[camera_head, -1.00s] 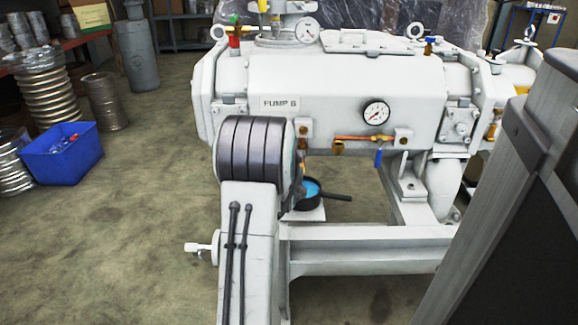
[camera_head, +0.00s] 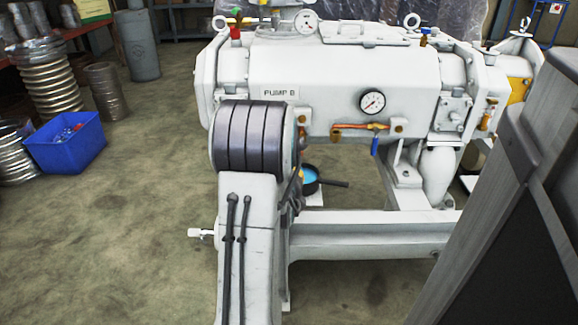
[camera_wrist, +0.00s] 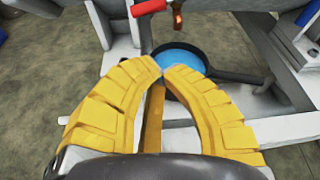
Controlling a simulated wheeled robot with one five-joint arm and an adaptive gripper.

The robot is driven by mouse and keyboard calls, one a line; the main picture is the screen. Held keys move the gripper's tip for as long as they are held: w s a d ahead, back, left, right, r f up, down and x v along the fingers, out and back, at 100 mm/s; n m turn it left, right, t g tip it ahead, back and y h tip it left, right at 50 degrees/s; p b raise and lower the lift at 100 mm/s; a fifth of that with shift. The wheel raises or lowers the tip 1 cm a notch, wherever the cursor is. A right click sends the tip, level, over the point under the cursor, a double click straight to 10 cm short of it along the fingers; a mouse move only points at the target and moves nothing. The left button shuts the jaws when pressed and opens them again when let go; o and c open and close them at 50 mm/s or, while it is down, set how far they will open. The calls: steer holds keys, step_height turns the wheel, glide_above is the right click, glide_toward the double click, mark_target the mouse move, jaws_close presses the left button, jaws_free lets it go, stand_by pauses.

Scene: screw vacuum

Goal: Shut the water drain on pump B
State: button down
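Pump B (camera_head: 350,75) is a large white machine with a "PUMP B" label, ahead of me. In the wrist view, a red handle (camera_wrist: 149,6) sits beside a copper spout (camera_wrist: 178,15) above a dark pan of blue liquid (camera_wrist: 180,58). The same pan shows in the head view (camera_head: 311,180), partly behind my arm. My gripper (camera_wrist: 164,69) has yellow fingers whose tips come together, with nothing seen between the tips. In the wrist image the tips overlap the pan's near rim, below the red handle; I cannot tell the depth. The red handle is hidden by my arm in the head view.
A blue-handled valve (camera_head: 375,146) hangs from a copper pipe on the pump, under a pressure gauge (camera_head: 372,102). A white frame beam (camera_head: 370,235) runs low across the front. A blue bin (camera_head: 66,143) stands on the floor at left. Open floor lies at left.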

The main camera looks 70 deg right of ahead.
steer(key=shift+v, duration=1.15)
